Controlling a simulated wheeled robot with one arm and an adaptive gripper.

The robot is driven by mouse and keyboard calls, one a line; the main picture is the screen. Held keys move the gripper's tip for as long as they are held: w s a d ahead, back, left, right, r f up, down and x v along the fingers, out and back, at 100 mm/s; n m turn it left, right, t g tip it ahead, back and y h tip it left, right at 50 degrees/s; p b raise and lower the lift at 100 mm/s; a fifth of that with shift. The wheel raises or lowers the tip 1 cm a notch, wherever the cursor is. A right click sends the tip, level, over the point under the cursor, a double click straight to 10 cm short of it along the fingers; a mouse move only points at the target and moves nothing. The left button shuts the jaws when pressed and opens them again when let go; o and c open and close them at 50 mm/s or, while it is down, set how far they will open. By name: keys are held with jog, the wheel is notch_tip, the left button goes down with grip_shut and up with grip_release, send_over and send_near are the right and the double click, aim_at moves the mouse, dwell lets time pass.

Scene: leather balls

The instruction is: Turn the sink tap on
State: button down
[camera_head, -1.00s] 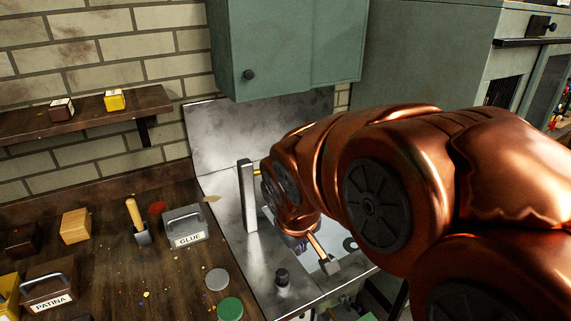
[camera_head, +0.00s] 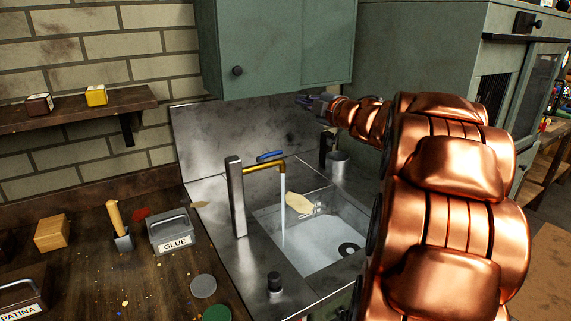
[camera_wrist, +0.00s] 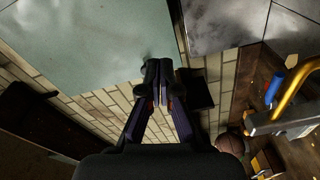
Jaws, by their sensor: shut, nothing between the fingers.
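The sink tap (camera_head: 237,195) is a tall grey post with a brass spout (camera_head: 264,168) and a blue handle (camera_head: 269,155) on top. Water (camera_head: 283,210) runs from the spout into the steel sink basin (camera_head: 325,248). My gripper (camera_head: 302,99) is up behind and right of the tap, below the green cabinet, and apart from the handle. In the wrist view my gripper (camera_wrist: 160,68) is shut and empty, with its fingers together. The blue handle (camera_wrist: 273,90) and brass spout (camera_wrist: 297,82) show at the right there.
A green wall cabinet (camera_head: 275,45) hangs close above my gripper. A metal cup (camera_head: 338,163) stands behind the basin. A pale oblong thing (camera_head: 299,203) lies in the basin. A grey GLUE box (camera_head: 172,232) and a wooden block (camera_head: 52,233) sit on the left counter.

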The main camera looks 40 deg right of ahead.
jog(key=s+a+f+n+g+y+b, duration=0.2)
jog(key=s+f+n+g+y+b, duration=0.15)
jog(key=s+f+n+y, duration=0.7)
jog(key=m+h+p, duration=0.1)
jog(key=m+p, duration=0.1)
jog(key=p, duration=0.1)
send_near(275, 153)
jog(key=shift+g, duration=0.45)
jog(key=shift+s+a+r+x, duration=0.1)
jog(key=shift+x, duration=1)
jog(key=shift+s+a+r+x, duration=0.1)
jog(key=shift+a+x, duration=0.05)
jog(key=shift+x, duration=0.95)
jog(key=shift+a+r+x, duration=0.1)
jog(key=shift+x, duration=1)
jog(key=shift+f, duration=0.1)
jog(key=shift+w+d+n+y, duration=0.25)
jog(key=shift+w+d, duration=0.1)
jog(key=shift+w, duration=0.05)
jog(key=shift+w+n+g+y, duration=0.2)
jog(key=shift+n+g+y, duration=0.2)
jog(key=shift+g+y, duration=0.15)
